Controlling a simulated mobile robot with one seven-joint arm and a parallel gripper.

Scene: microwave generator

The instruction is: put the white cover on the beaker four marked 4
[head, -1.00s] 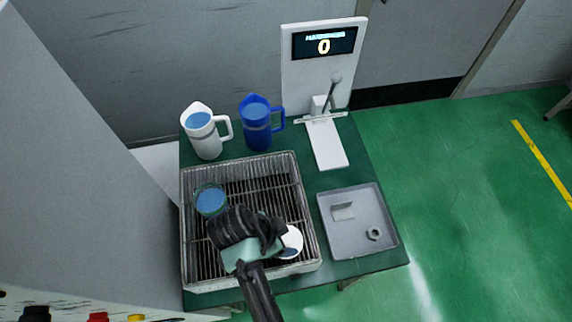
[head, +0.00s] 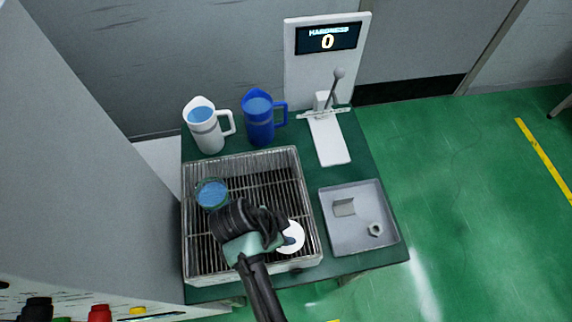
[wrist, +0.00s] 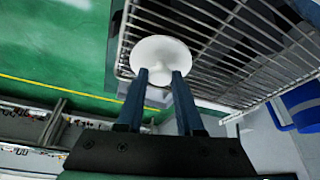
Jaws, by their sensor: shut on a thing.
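The white cover (head: 297,229) is a round disc over the right part of the wire rack. In the wrist view the cover (wrist: 160,54) sits at the tips of my gripper (wrist: 159,78). The two dark blue fingers are shut on it. A glass beaker (head: 211,194) with blue liquid stands on the rack, left of and behind my gripper (head: 284,239). Its top is uncovered. I cannot read a number 4 on it. My wrist hides part of the rack, so anything beneath it is hidden.
A metal box with a wire rack (head: 297,172) fills the table's left front. A white jug (head: 208,137) and a blue jug (head: 259,131) stand behind it. A grey tray (head: 345,245) is at right, and a white device (head: 330,148) with a display stands behind.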

